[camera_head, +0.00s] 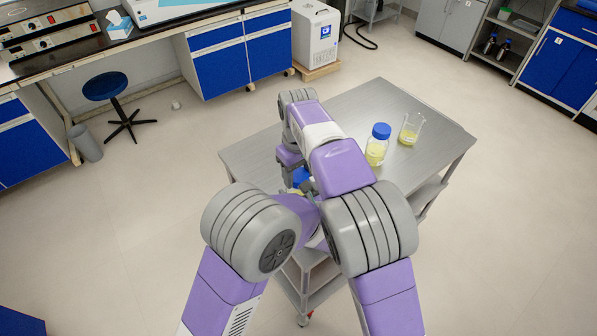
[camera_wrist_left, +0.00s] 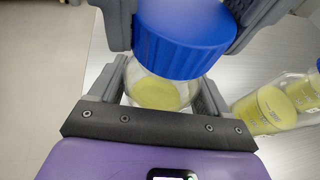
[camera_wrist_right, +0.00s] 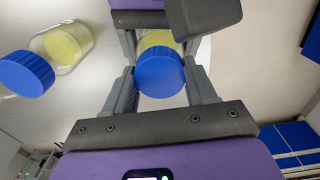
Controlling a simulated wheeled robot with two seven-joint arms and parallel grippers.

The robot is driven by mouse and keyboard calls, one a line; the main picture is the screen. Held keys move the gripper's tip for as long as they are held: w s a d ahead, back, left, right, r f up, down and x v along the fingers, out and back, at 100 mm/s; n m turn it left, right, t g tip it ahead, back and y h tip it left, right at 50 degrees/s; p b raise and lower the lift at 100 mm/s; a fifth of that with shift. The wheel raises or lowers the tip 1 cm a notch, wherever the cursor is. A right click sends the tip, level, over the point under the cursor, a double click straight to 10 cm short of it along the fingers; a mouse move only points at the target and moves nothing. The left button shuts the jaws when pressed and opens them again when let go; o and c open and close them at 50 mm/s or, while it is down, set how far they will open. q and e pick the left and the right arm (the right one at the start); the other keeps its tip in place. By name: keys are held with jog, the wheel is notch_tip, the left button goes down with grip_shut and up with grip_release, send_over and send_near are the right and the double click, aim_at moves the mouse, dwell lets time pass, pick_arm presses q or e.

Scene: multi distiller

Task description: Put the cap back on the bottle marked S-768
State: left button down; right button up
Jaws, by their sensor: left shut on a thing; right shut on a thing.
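Cap and bottle look lined up; whether the cap is seated I cannot tell. In the head view the cap (camera_head: 301,177) shows only partly behind my arms, beside my right gripper (camera_head: 291,163). The marking S-768 is not readable.
A second blue-capped bottle (camera_head: 376,150) and a beaker of yellow liquid (camera_head: 411,129) stand on the grey cart (camera_head: 370,97), right of my arms. The cart's far part is clear. A blue stool (camera_head: 105,87) and benches stand farther off.

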jog(key=shift+c, duration=0.6)
jog(key=o, duration=1.2)
jog(key=shift+o, duration=0.2)
jog(key=shift+r, duration=0.1)
notch_tip(320, 180, up, 12)
pick_arm(q)
grip_release()
jog(key=shift+s+r, duration=0.1)
